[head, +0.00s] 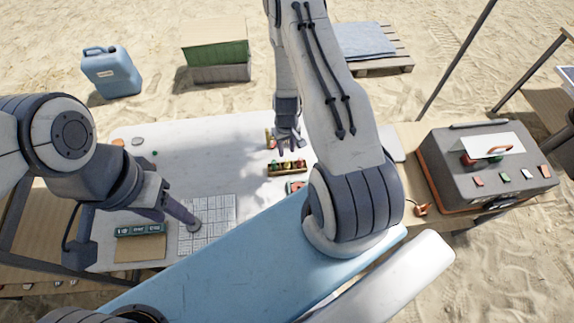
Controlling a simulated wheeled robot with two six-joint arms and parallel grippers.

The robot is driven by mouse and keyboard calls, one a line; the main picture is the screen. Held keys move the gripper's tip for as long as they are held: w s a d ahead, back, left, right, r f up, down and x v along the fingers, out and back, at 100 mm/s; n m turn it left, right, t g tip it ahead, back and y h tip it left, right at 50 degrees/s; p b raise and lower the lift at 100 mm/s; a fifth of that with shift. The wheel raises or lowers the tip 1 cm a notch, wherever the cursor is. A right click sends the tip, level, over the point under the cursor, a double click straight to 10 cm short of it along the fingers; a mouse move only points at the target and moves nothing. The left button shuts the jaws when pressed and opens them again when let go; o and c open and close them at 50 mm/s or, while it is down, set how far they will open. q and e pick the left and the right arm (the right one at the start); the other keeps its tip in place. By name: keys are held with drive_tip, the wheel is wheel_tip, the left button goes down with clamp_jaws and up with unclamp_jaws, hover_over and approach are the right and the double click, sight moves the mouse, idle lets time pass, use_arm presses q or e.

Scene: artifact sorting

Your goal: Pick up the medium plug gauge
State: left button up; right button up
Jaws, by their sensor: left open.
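A small wooden rack (287,170) on the white table holds several small pieces with coloured tops, among them red and green ones. They may be the plug gauges, but they are too small to tell which is the medium one. My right gripper (289,148) points down just behind the rack, its fingers spread and nothing visible between them. My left gripper (165,203) is low over the front left of the table, beside the white gridded plate (215,212). Its fingertips are hard to make out, and I see nothing held.
A dark green labelled block (140,229) and a brown pad (138,250) lie at the front left. A grey case (490,165) stands on the right. My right arm hides the table's right part. The middle of the white table (200,150) is clear.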

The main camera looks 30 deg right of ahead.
sight(287, 160)
wheel_tip(287, 160, down, 9)
drive_tip(key=b, duration=0.7)
drive_tip(key=shift+d+r, duration=0.15)
drive_tip(key=shift+r, duration=0.15)
clamp_jaws()
